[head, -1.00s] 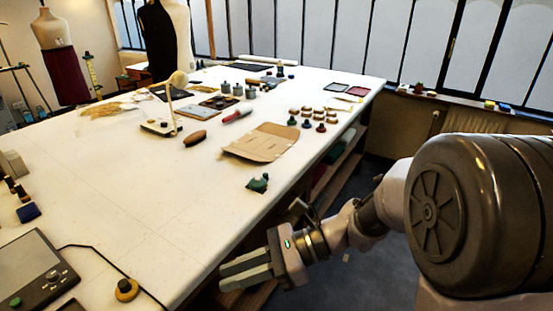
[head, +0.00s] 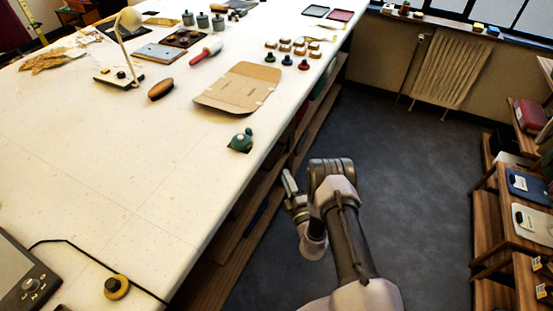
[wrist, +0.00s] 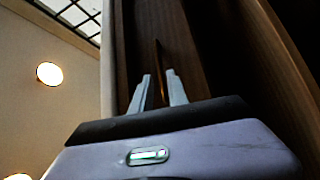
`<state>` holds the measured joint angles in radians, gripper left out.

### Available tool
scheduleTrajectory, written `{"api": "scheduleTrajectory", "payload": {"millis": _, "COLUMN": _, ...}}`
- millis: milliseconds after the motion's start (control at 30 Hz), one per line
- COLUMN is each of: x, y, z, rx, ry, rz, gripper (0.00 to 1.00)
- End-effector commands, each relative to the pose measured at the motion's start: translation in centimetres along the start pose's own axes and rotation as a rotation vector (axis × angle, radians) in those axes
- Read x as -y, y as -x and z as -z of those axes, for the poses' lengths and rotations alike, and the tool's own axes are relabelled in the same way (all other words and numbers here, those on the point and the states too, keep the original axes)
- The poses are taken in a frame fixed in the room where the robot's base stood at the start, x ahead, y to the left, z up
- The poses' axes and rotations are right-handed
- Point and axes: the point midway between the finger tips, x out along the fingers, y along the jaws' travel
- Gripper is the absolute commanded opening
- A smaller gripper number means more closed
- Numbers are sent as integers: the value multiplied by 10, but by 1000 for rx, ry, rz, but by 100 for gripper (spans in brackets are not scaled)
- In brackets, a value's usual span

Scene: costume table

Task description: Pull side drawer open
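The side drawer cannot be made out clearly. Dark wooden panels (wrist: 185,45), perhaps part of the table's side, fill the middle and right of the wrist view. My gripper (wrist: 159,78) faces these panels with its two grey fingers a little apart. A thin brown upright strip (wrist: 157,58) shows between the fingers, with a narrow gap on each side; I cannot tell whether it is a handle or a panel edge. In the head view my gripper (head: 289,184) is low beside the white table's long side, partly hidden by my wrist.
The white worktable (head: 90,160) carries a cardboard pattern (head: 240,88), a green pincushion-like item (head: 241,140) and several tools. Wooden shelves (head: 235,235) run under its edge. Grey floor (head: 400,150) is clear to the right, up to a wooden rack (head: 490,235) with cases.

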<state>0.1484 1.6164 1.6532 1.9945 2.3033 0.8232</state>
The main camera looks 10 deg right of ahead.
Motion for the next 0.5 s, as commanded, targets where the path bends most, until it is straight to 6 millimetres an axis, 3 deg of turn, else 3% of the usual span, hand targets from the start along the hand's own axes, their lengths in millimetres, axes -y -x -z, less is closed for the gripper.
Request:
{"api": "scheduleTrajectory", "payload": {"millis": 200, "x": 2, "y": -56, "z": 0, "rx": -2, "ry": 1, "rz": -3, "gripper": 20}}
{"api": "scheduleTrajectory", "payload": {"millis": 500, "x": 0, "y": -94, "z": 0, "rx": -1, "ry": 0, "rz": 0, "gripper": 20}}
